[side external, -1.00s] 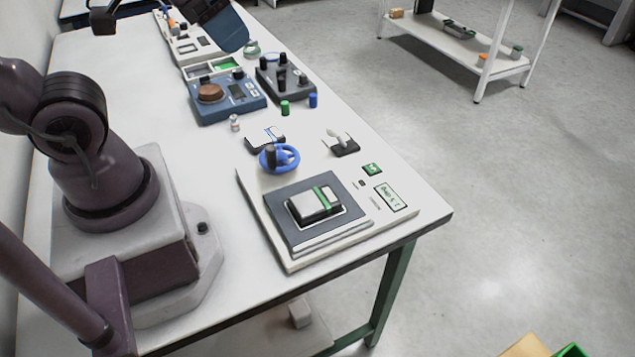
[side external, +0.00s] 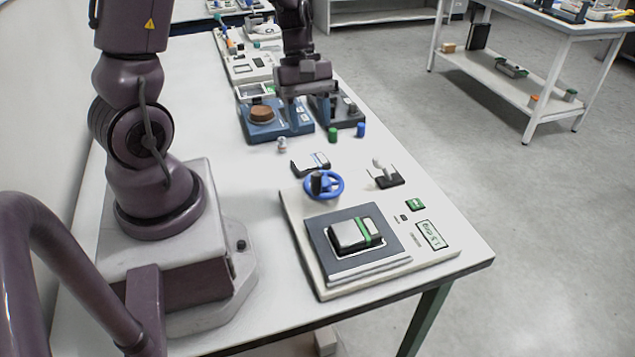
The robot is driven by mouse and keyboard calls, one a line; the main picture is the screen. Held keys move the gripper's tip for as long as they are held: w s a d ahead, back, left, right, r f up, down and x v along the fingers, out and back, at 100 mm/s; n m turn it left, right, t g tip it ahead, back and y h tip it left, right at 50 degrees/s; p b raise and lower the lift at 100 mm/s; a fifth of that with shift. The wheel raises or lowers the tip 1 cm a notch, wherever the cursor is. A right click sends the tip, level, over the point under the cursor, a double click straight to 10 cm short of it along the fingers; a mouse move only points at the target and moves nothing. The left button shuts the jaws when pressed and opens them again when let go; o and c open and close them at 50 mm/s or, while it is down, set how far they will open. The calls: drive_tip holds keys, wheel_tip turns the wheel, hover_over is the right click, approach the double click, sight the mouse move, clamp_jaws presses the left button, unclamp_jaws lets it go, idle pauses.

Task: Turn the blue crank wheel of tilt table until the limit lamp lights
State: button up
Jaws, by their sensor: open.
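The tilt table has a cream base (side external: 296,236) at the front of the bench. On it is a dark grey plate (side external: 324,264) bearing a black-and-white block with a green strap (side external: 354,235). The blue crank wheel (side external: 334,177) with its dark knob stands at the base's back left corner. I cannot tell which small part is the limit lamp, or whether it is lit. My gripper (side external: 304,100) is open, pointing down above the blue scale at the back, well behind the wheel and apart from it. Nothing shows between its fingers.
A blue scale (side external: 262,133) with a brown disc and a dark block with black knobs (side external: 347,118) stand under my gripper.

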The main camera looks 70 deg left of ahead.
sight(316, 173)
drive_tip(key=x, duration=1.3)
